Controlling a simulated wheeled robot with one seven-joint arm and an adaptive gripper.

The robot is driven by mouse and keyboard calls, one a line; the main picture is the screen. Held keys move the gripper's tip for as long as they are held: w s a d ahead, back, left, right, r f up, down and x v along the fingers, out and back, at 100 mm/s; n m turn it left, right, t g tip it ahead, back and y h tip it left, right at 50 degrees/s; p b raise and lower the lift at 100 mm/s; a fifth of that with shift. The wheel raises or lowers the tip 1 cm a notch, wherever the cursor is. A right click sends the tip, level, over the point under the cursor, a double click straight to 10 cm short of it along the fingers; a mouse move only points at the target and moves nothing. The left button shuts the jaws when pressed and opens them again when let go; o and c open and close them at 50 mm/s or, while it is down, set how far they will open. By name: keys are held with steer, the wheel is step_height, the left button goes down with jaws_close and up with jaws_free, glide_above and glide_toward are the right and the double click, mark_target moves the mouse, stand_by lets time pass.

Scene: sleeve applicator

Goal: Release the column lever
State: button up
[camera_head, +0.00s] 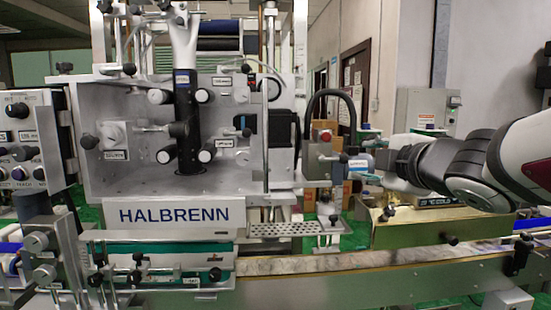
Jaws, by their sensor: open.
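The sleeve applicator (180,215), a grey metal machine marked HALBRENN, fills the left and middle of the head view. Its upright column (301,75) stands at the right side of the housing. A small handle with a dark knob (343,157) shows right of the column; I cannot tell for sure that it is the column lever. My gripper (362,168) reaches in from the right, pointing left, close to this handle. It is open and appears empty. Whether its fingers touch the handle is unclear, because the parts overlap and are small.
A conveyor (400,262) runs along the front below the machine and my arm. A brass-coloured box (400,228) stands behind it, under my arm. A black curved hose (333,93) arches just left of my gripper. A perforated plate (285,230) juts out below the column.

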steer(key=shift+s+d+r, duration=0.1)
steer(key=shift+s, duration=0.75)
